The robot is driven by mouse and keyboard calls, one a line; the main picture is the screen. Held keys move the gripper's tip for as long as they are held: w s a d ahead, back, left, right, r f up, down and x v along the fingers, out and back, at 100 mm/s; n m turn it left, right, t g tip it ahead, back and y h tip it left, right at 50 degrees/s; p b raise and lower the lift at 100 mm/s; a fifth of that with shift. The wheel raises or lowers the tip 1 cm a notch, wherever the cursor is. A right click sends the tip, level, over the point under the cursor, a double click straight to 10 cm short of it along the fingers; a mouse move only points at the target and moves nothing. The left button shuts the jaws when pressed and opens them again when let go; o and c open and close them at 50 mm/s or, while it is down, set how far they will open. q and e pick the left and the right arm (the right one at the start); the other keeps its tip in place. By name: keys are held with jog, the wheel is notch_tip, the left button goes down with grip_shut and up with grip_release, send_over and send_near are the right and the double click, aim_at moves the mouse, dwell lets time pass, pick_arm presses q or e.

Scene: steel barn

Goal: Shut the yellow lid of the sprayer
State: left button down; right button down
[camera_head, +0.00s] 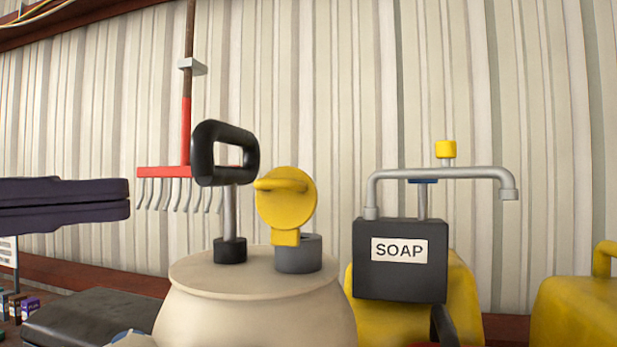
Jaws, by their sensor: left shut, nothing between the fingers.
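The sprayer (255,310) is a cream, rounded tank in the lower middle of the head view. Its yellow lid (290,208) stands up on edge, open, above the grey filler neck (298,258); a raised grip crosses its face. A black pump handle (204,155) rises on a grey rod to the left of the lid. My left gripper (128,201) comes in from the left edge with its dark fingers together and empty. It is left of the pump handle, at about the lid's height, and apart from the sprayer. My right gripper is not in view.
A black SOAP box (400,275) under a grey tap (437,174) stands right of the sprayer, before a yellow container (465,300). Another yellow container (580,312) is at the far right. A red rake (178,172) hangs on the corrugated wall. A dark case (90,322) lies lower left.

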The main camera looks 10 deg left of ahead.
aim_at(284, 184)
pick_arm(q)
jog(key=shift+w+d+r+p, duration=0.1)
jog(key=shift+w+d+p, duration=0.7)
jog(key=shift+w, duration=0.7)
jog(key=shift+w+d+r+p, duration=0.1)
jog(key=shift+w+d+p, duration=0.45)
jog(key=shift+w+d, duration=0.65)
jog(key=shift+w+d+r+p, duration=0.1)
jog(key=shift+w+d+p, duration=0.6)
jog(key=shift+w, duration=1.05)
